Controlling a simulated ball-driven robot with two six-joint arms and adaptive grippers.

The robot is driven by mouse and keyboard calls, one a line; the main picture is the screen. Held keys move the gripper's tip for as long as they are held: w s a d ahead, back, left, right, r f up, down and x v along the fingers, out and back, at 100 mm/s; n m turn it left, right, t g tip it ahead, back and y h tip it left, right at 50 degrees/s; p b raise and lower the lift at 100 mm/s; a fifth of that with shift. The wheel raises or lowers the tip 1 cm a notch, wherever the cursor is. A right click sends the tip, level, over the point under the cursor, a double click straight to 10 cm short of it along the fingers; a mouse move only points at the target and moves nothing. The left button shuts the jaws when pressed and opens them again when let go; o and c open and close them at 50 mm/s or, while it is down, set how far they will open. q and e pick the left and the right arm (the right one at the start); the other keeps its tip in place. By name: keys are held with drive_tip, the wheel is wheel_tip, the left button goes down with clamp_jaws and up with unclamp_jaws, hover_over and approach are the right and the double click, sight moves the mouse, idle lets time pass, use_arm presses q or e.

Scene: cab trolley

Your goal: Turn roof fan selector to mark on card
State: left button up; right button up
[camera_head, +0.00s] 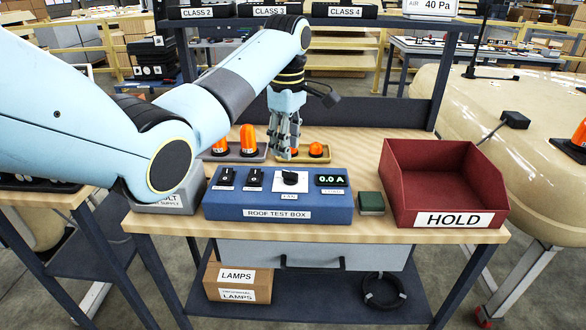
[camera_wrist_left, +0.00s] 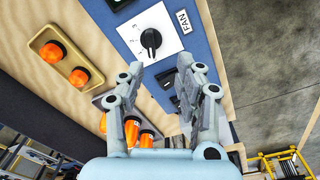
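My left gripper (camera_head: 284,151) hangs fingers down behind the box, above the bench. The left wrist view shows its two fingers (camera_wrist_left: 160,70) apart and empty, with the knob beyond the fingertips, not touched. My right gripper is not in view.
Two black switches (camera_head: 254,178) and a 0.0 A display (camera_head: 331,180) flank the card. Orange lamps in trays (camera_head: 247,158) stand behind the box. A green block (camera_head: 371,203) and a red HOLD bin (camera_head: 446,195) stand to its right.

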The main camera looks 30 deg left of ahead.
sight(291, 172)
use_arm(q)
drive_tip(key=shift+n, duration=0.8)
drive_tip(key=f, duration=0.2)
drive_tip(key=w+f, duration=0.1)
drive_tip(key=f, duration=0.5)
drive_tip(key=shift+w+a+f, duration=0.1)
drive_tip(key=shift+w+a, duration=0.1)
drive_tip(key=shift+w, duration=0.15)
clamp_jaws()
